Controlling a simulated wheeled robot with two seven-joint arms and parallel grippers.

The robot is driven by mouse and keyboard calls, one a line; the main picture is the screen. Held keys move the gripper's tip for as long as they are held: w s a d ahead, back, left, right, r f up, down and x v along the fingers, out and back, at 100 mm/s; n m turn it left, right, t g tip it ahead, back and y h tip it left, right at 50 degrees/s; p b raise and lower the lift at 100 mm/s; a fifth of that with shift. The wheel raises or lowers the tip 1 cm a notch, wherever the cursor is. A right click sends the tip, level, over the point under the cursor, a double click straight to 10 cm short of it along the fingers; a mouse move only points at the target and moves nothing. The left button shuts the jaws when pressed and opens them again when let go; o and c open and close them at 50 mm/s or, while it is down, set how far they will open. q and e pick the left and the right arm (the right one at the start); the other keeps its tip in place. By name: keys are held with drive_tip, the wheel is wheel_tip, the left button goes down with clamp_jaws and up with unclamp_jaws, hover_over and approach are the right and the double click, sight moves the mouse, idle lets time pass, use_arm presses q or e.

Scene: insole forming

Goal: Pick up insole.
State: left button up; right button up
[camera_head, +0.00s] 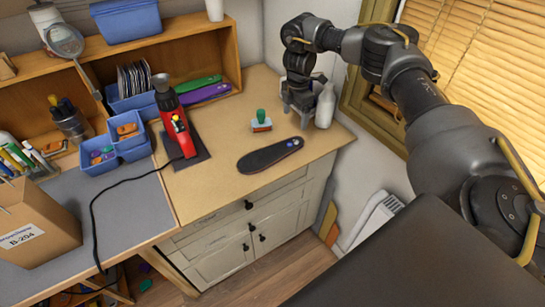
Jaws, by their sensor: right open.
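A dark insole (270,156) lies flat on the wooden cabinet top, near its front edge. My left gripper is not in view.
A white bottle (325,106) stands right beside my right gripper. A green-handled stamp (261,122) sits behind the insole. A red heat tool (175,120) stands left on a dark pad. Green and purple insoles (199,84) lie in the shelf. Wood around the insole is clear.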

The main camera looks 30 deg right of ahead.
hover_over(294, 141)
wheel_tip(294, 141, down, 5)
drive_tip(key=shift+d+r+b, duration=0.15)
drive_tip(key=shift+b, duration=0.2)
drive_tip(key=shift+f, duration=0.35)
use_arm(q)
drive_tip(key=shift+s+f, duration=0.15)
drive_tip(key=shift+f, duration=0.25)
use_arm(e)
drive_tip(key=shift+f, duration=0.35)
drive_tip(key=f, duration=0.3)
drive_tip(key=shift+s+a+f+b, duration=0.1)
drive_tip(key=shift+a+f+b, duration=0.1)
drive_tip(key=shift+f+b, duration=0.2)
drive_tip(key=shift+f, duration=0.45)
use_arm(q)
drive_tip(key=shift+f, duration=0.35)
use_arm(e)
drive_tip(key=shift+r, duration=0.1)
